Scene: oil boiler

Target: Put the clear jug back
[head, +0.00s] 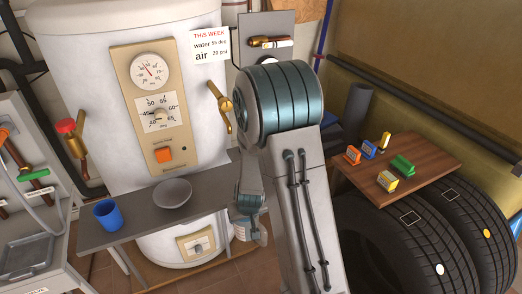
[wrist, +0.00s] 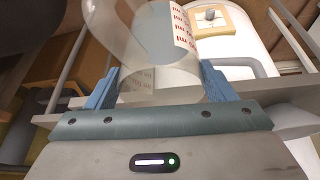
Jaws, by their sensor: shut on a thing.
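The clear jug (wrist: 150,45) is see-through, with red markings on a white strip on its side. It fills the space between the blue fingers of my gripper (wrist: 160,78) in the wrist view, and the fingers are shut on it. In the head view my gripper (head: 247,205) is low, beside the right end of the grey shelf. The jug is hard to make out there, as my arm covers much of that area. Whether the jug touches anything below it cannot be told.
The grey shelf (head: 130,225) in front of the white boiler (head: 95,120) holds a blue cup (head: 107,214) and a grey bowl (head: 173,193). At right, a wooden board (head: 425,160) with several small coloured blocks lies over black tyres (head: 400,250). A sink unit (head: 30,250) stands left.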

